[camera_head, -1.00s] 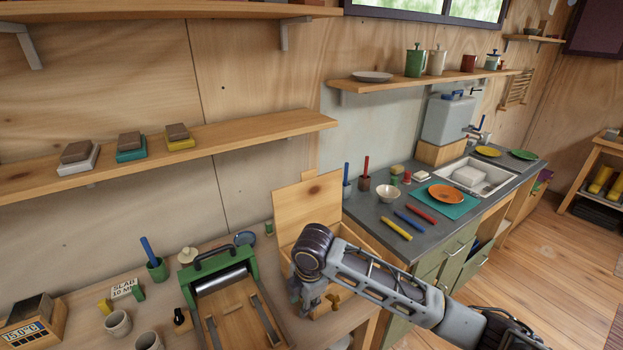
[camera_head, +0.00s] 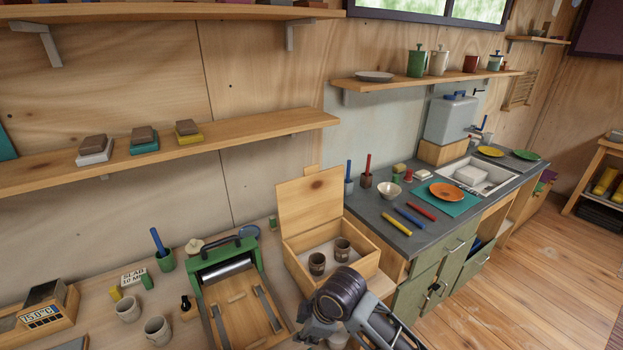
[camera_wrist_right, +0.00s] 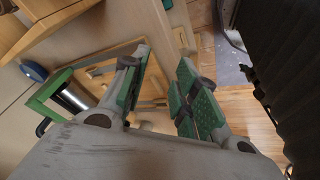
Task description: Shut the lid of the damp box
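The damp box is a pale wooden box (camera_head: 328,268) right of the slab roller in the head view. Its lid (camera_head: 309,207) stands open, raised upright along the back edge. Two brownish cups (camera_head: 317,263) and (camera_head: 342,249) stand inside on a light floor. My right gripper (camera_head: 312,330) is low in the head view, in front of the box and apart from it; the arm hides part of the bench there. In the right wrist view its two green-padded fingers (camera_wrist_right: 160,75) are spread with nothing between them. My left gripper is not in view.
A green-framed slab roller (camera_head: 225,267) stands left of the box. Two cups (camera_head: 157,330) and (camera_head: 128,309) stand farther left. A wooden shelf (camera_head: 255,132) runs above the bench. The grey counter (camera_head: 380,222) with a sink lies to the right.

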